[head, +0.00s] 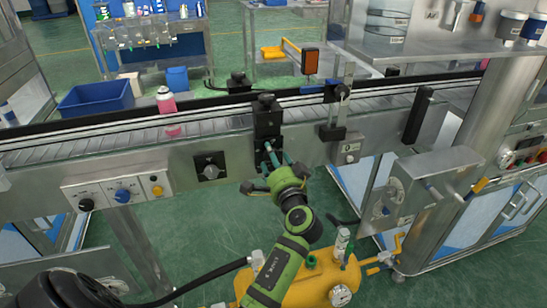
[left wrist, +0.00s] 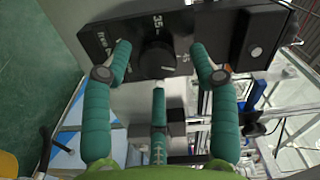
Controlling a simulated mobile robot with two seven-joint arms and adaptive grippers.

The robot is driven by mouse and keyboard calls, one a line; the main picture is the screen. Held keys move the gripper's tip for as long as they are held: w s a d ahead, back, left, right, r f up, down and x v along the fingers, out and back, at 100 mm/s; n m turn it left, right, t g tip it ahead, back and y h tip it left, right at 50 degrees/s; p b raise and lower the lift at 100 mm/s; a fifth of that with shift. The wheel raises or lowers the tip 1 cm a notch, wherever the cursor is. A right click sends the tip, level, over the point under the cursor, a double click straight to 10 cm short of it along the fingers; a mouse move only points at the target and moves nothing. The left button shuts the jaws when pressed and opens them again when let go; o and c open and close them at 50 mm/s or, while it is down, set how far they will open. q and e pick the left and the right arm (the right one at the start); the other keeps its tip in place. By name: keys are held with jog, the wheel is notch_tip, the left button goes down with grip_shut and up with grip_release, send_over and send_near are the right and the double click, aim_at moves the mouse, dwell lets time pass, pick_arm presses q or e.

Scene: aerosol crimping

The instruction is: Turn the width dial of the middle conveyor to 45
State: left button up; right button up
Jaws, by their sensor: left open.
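The width dial, a round black knob (left wrist: 158,60), is on a black plate with white markings in the left wrist view. "35" reads above the knob; a partly covered mark sits to its right, and other lettering is hard to read. My left gripper (left wrist: 160,72) has three teal fingers, spread open around the knob with visible gaps. In the head view my left gripper (head: 269,158) reaches up to the black unit (head: 267,117) on the front of the middle conveyor (head: 110,160). The fingers and wrist hide the dial there. My right gripper is not in view.
Another black knob (head: 208,167) is left of my gripper on the conveyor front. A control box (head: 118,192) with several knobs is further left. A pink bottle (head: 166,101) stands on the belt. A yellow tank (head: 318,280) is below my arm, and a metal box (head: 425,185) is right.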

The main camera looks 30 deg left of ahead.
pick_arm(q)
jog(key=v, duration=0.6)
jog(key=shift+s+d, duration=0.25)
jog(key=shift+d, duration=0.1)
